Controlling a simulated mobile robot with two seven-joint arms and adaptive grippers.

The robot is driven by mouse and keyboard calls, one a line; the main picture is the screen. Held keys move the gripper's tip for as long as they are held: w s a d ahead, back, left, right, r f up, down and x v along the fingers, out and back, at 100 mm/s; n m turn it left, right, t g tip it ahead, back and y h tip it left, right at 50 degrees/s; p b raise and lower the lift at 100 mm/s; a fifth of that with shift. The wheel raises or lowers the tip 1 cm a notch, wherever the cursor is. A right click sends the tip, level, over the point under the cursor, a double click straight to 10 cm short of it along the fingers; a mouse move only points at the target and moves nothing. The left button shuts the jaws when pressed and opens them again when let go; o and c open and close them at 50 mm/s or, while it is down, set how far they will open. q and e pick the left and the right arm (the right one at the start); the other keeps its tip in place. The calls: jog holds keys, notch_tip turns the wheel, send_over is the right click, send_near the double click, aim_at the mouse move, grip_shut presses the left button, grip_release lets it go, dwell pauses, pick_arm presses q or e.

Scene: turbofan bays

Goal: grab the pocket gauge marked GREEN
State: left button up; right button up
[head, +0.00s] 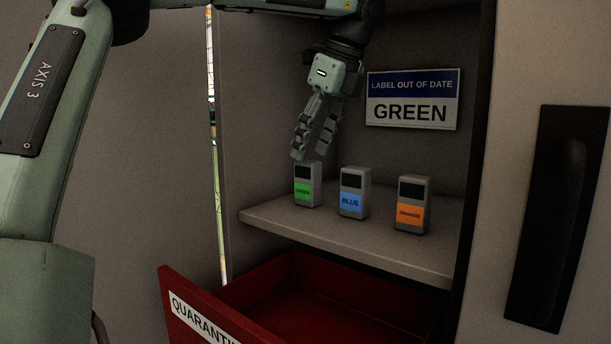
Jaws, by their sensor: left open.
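The pocket gauge marked GREEN (308,186) is a small grey block with a dark screen and a green label. It stands upright at the left end of a shelf (360,238) in an open cabinet. My left gripper (308,158) points down, open, with its fingertips at the top of the green gauge. I cannot tell whether they touch it. A gauge marked BLUE (354,193) and a gauge marked ORANGE (412,205) stand to its right. My right gripper is not in view.
A sign (412,98) reading "LABEL OUT OF DATE GREEN" is on the cabinet's back wall. Below the shelf, a red drawer (190,312) with a partly cut-off "QUARANTI" label stands open. A door with a dark handle (560,215) is at the right.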

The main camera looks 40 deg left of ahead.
aim_at(302, 179)
pick_arm(q)
jog(key=shift+s+f, duration=0.1)
jog(key=shift+f, duration=0.1)
jog(key=x, duration=0.7)
jog(key=shift+s+d+f, duration=0.1)
jog(key=shift+d+f, duration=0.1)
grip_shut()
